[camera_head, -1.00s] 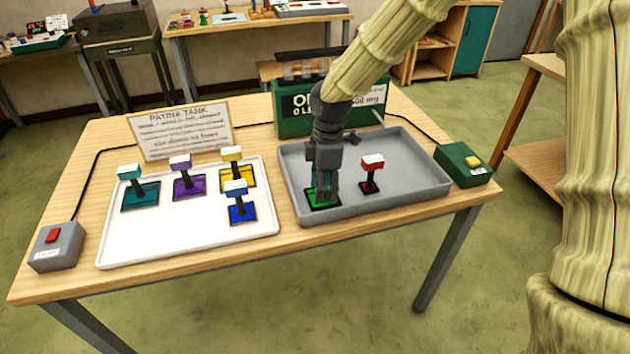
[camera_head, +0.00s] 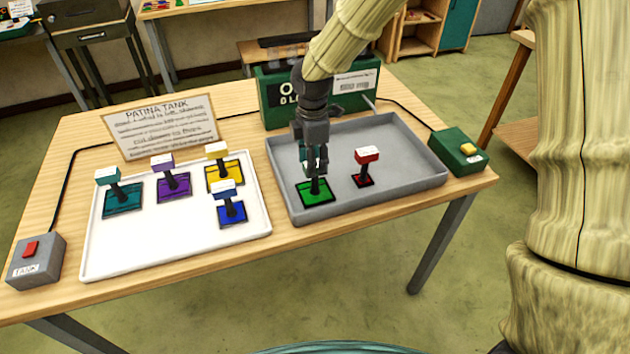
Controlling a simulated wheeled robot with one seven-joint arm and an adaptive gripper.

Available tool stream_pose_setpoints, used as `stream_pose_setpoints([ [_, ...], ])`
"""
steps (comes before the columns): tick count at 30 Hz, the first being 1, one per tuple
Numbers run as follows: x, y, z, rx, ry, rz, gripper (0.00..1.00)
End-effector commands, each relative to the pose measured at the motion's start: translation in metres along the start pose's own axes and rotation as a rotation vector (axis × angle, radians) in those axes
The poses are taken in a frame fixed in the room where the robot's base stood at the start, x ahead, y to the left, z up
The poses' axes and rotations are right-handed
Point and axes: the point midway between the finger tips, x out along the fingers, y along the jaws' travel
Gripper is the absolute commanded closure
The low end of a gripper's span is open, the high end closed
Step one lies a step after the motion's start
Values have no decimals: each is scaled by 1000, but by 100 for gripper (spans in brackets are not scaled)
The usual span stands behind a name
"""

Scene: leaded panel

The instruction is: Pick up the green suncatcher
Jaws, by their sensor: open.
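The green suncatcher (camera_head: 314,192) lies in the grey tray (camera_head: 413,182), near its front left corner. It is a flat green square with a dark border and an upright dark stem. My gripper (camera_head: 313,166) is over it, pointing down, with its fingers around or just in front of the stem top. It is open. The gripper hides the top of the stem, so I cannot tell whether the fingers touch it. The green square rests on the tray floor.
A red suncatcher (camera_head: 366,166) stands close to the right in the same tray. The white tray (camera_head: 150,241) holds teal, purple, yellow and blue ones. A green box (camera_head: 275,103) stands behind the grey tray. A sign and two button boxes are also on the table.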

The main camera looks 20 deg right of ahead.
Motion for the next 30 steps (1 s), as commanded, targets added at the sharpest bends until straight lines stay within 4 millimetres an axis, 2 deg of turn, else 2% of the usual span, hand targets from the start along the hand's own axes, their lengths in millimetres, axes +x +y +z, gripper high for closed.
stream_pose_setpoints([
  [5,8,-1,2,2,0,-2,56],
  [16,46,-2,6,4,0,-2,56],
  [27,52,-1,6,4,0,1,56],
  [30,52,-1,6,4,0,1,73],
])
